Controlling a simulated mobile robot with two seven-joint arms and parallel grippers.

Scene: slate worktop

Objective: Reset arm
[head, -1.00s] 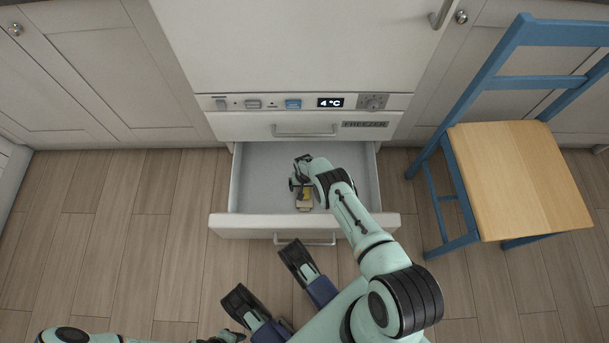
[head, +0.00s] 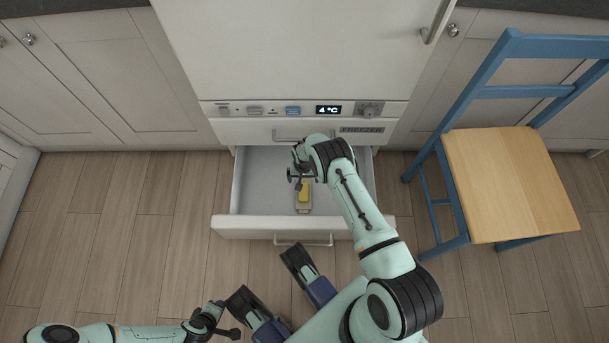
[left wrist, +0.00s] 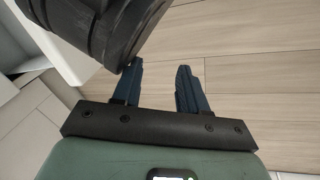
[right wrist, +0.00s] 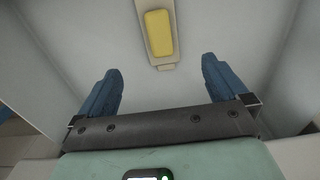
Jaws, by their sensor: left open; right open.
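My right gripper (head: 296,180) is above the open freezer drawer (head: 240,222). In the right wrist view its fingers (right wrist: 158,92) are spread with nothing between them. A yellow-topped item in a pale tray-like holder (head: 304,194) lies on the drawer floor; it also shows ahead of the fingers in the right wrist view (right wrist: 159,34), apart from them. My left gripper (head: 230,320) is low at the bottom of the head view, over the floor. In the left wrist view its fingers (left wrist: 158,88) are apart and empty.
The fridge (head: 300,50) stands behind the drawer, its panel reading 4 °C. A blue chair with a wooden seat (head: 508,185) stands on the right. White cabinets (head: 110,80) line the back left. The wood floor (head: 110,230) on the left is clear.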

